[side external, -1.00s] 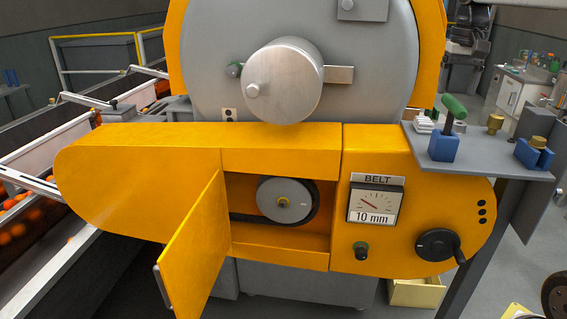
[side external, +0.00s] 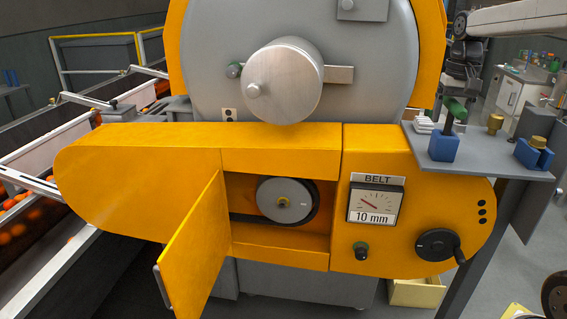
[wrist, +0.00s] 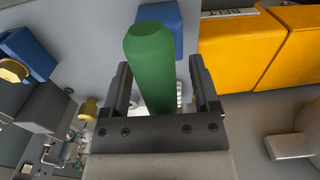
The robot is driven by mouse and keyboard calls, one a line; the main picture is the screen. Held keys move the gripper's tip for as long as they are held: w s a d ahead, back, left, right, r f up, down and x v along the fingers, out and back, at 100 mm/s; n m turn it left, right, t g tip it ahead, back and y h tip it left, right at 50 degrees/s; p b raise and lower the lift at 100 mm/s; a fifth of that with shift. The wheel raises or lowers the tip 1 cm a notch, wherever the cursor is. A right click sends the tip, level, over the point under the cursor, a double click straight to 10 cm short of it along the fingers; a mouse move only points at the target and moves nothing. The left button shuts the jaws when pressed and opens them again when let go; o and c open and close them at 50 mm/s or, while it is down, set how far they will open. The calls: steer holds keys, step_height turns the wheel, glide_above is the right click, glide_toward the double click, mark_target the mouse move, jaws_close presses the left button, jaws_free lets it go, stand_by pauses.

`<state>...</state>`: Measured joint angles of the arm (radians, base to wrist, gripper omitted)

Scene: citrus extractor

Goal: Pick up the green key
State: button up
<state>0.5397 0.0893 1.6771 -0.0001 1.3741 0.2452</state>
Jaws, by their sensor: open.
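The green key (side external: 456,108) stands upright in a blue holder (side external: 443,149) on the grey shelf at the right. In the wrist view its green handle (wrist: 153,60) lies between the two fingers of my gripper (wrist: 160,78). My gripper (side external: 458,95) is open around the handle from above and behind in the side view. Small gaps show beside the handle in the wrist view, so the fingers are not closed on it. The lower shaft of the key is partly hidden.
A second blue holder (side external: 533,154) with a brass piece stands to the right on the shelf (side external: 490,164). A brass knob (side external: 495,122) is behind. The yellow machine housing (side external: 390,165) with dial and crank is to the left; its door (side external: 195,250) hangs open.

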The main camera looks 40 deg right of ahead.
steer(key=shift+f, duration=0.3)
jaws_close()
stand_by(0.3)
stand_by(1.2)
